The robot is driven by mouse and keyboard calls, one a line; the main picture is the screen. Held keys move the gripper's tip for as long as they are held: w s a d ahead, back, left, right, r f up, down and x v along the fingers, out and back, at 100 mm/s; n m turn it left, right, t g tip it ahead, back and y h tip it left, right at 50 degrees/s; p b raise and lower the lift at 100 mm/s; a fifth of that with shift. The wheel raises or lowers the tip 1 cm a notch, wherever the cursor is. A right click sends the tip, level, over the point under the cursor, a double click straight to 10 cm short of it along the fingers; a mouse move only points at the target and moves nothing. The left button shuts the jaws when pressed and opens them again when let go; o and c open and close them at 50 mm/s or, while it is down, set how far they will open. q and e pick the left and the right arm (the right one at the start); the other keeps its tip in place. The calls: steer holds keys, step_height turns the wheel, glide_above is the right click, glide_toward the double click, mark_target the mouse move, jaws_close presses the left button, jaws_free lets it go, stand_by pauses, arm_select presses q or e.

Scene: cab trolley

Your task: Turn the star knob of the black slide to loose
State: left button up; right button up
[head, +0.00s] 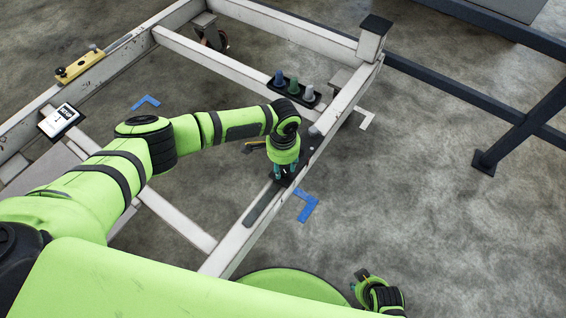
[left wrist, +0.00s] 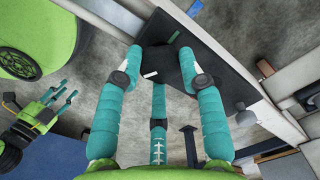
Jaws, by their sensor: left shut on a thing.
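My left gripper (head: 284,173) is over the near-right rail of the trolley frame, pointing down. In the left wrist view its teal fingers (left wrist: 165,68) are closed around the dark star knob (left wrist: 168,62), which is partly hidden by the fingertips. The knob sits on the black slide (left wrist: 222,70), a flat black plate on the rail. A white mark (left wrist: 150,74) and a green mark (left wrist: 174,38) show beside the knob. My right gripper (head: 364,277) is low at the right, away from the rail; its fingers look spread and empty in the left wrist view (left wrist: 62,94).
A black holder with blue, green and grey pegs (head: 293,88) is on the frame farther back. A yellow bar (head: 78,68) and a white-labelled box (head: 60,121) are at the left. Blue floor marks (head: 306,206) lie right of the rail. Open floor is at the right.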

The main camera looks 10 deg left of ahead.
mark_target(284, 170)
arm_select(q)
steer(key=shift+s+d, duration=0.1)
steer(key=shift+d, duration=0.05)
steer(key=o, duration=1.1)
steer(key=shift+o, duration=0.2)
steer(key=shift+r, duration=0.1)
step_height(284, 170, up, 12)
